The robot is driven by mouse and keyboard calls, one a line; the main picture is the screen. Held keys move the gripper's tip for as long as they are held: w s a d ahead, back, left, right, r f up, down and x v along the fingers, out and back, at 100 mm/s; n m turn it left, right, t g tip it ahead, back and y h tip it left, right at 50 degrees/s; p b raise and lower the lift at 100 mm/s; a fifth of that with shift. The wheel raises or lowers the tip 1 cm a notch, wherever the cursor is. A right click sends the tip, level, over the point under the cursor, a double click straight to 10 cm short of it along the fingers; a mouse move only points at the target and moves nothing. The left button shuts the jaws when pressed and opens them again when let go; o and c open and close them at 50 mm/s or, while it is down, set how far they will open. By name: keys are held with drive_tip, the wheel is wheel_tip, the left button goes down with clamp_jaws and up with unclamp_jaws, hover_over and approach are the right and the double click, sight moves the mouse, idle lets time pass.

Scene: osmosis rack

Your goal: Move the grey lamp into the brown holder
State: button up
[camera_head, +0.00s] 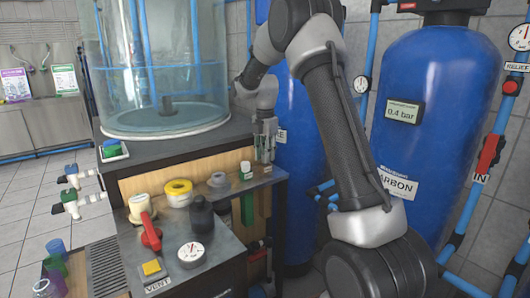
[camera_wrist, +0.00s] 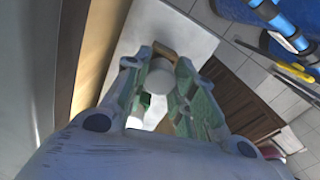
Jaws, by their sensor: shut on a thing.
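My gripper (camera_head: 264,148) points down at the right back corner of the dark bench top, beside the blue tank. In the wrist view its two greenish fingers (camera_wrist: 157,88) are closed around a pale grey rounded thing, which looks like the grey lamp (camera_wrist: 158,78). In the head view the fingers mostly hide it. A small brown piece (camera_wrist: 165,50) shows just past the fingertips; I cannot tell whether it is the brown holder or whether the lamp touches it.
A grey ring (camera_head: 217,180), yellow roll (camera_head: 178,188), black bottle (camera_head: 201,216) and red-handled valve (camera_head: 150,233) crowd the bench. A clear tank (camera_head: 160,80) stands behind; blue tanks (camera_head: 425,110) stand right.

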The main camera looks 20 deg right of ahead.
drive_tip(key=shift+f, duration=0.6)
drive_tip(key=o, duration=1.2)
drive_tip(key=shift+o, duration=0.2)
drive_tip(key=shift+r, duration=0.1)
drive_tip(key=shift+r, duration=4)
